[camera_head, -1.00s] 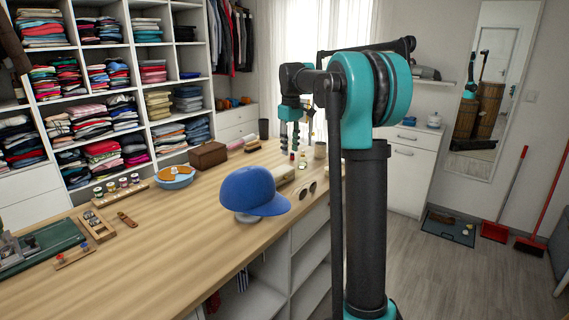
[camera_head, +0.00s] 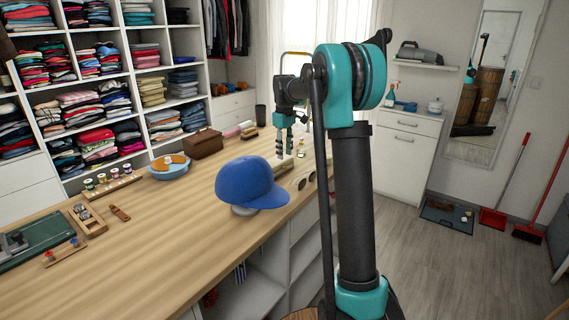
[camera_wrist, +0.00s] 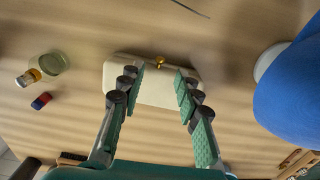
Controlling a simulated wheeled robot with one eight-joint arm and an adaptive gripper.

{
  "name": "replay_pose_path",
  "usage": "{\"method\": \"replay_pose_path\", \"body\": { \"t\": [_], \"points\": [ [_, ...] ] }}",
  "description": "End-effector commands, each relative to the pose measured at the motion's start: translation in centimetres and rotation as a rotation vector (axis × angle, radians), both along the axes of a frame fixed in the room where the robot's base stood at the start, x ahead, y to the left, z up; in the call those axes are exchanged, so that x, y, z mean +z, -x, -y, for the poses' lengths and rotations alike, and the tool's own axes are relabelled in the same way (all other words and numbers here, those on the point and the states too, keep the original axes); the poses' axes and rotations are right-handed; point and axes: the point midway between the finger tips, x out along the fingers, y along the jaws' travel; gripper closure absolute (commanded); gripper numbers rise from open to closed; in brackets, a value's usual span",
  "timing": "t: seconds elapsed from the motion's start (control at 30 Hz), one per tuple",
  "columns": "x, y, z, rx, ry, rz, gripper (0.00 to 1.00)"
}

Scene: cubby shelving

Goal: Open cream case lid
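The cream case (camera_wrist: 155,94) lies on the wooden counter in the middle of the wrist view. Its lid looks shut, and a small gold clasp (camera_wrist: 159,63) sits at its edge farther from the gripper's base. My gripper (camera_wrist: 160,80) is open and empty, with one finger on each side over the case. Contact between the fingers and the case cannot be told. In the head view the case (camera_head: 280,161) shows partly, behind the blue cap, and my gripper (camera_head: 284,148) points down over it.
A blue cap (camera_head: 250,184) on a stand is close to the case, at the right in the wrist view. Sunglasses (camera_head: 302,181) lie near the counter's edge. A brown box (camera_head: 203,144) stands behind.

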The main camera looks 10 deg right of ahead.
Motion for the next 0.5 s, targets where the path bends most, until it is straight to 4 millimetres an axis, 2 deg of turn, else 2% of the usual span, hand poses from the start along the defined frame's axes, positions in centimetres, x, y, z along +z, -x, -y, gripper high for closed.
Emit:
{"method": "replay_pose_path", "body": {
  "t": [0.03, 0.2, 0.5],
  "points": [
    [-1.0, 0.0, 0.0, 0.0, 0.0, 0.0, 0.67],
    [-3.6, 0.0, 0.0, 0.0, 0.0, 0.0, 0.67],
    [-5.3, 0.0, 0.0, 0.0, 0.0, 0.0, 0.67]
  ]
}}
